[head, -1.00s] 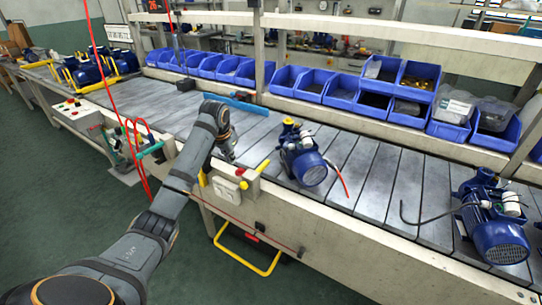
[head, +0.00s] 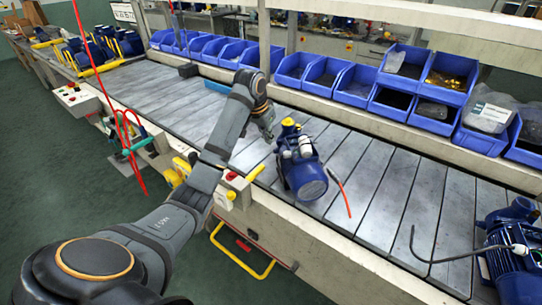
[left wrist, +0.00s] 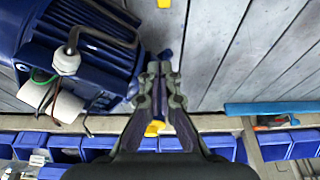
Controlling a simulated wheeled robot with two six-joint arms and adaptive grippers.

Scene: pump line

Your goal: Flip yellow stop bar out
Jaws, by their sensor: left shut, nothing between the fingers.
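A short yellow bar (head: 255,172) stands out at the near edge of the conveyor, beside a pale control box (head: 234,184); I take it for the stop bar. A yellow end (left wrist: 163,3) shows at the top edge of the left wrist view, probably the same bar. My left gripper (head: 268,136) is shut and empty above the slats, beyond the bar and just left of a blue pump (head: 301,172). In the left wrist view its fingertips (left wrist: 158,68) meet beside the pump (left wrist: 75,45). My right gripper is not in view.
Blue bins (head: 325,75) line the far side of the conveyor. A second pump (head: 510,255) stands at the right. Bare slats (head: 150,90) lie to the left. A yellow handle (head: 240,255) hangs below the front.

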